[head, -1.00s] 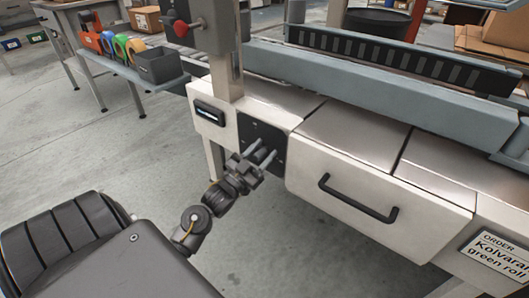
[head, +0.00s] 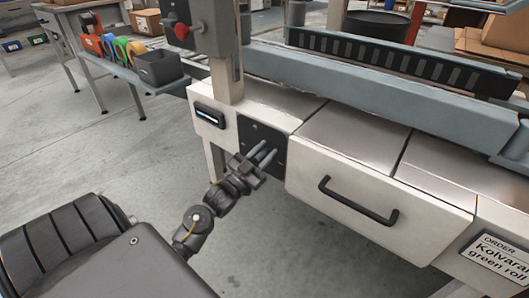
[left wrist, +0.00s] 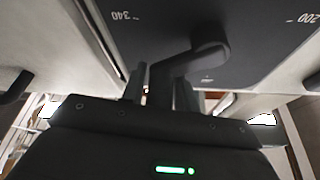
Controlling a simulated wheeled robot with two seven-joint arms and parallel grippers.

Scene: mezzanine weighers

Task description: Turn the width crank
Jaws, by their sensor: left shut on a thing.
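The width crank is on a dark plate (head: 275,137) in the front of the pale machine. In the left wrist view, the dark crank (left wrist: 208,52) shows its rounded hub and an arm running left and down from it. The plate (left wrist: 255,65) bears the marks 340 and 200. My left gripper (head: 265,153) reaches up to the plate from below left. In the left wrist view, its fingers (left wrist: 160,88) stand either side of the crank's outer end and are shut on it. The gripped part is mostly hidden. My right gripper is out of view.
A drawer front with a black handle (head: 358,200) is right of the plate. A small display (head: 209,115) is to its left. An order sign (head: 497,262) is at lower right. Open floor lies left.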

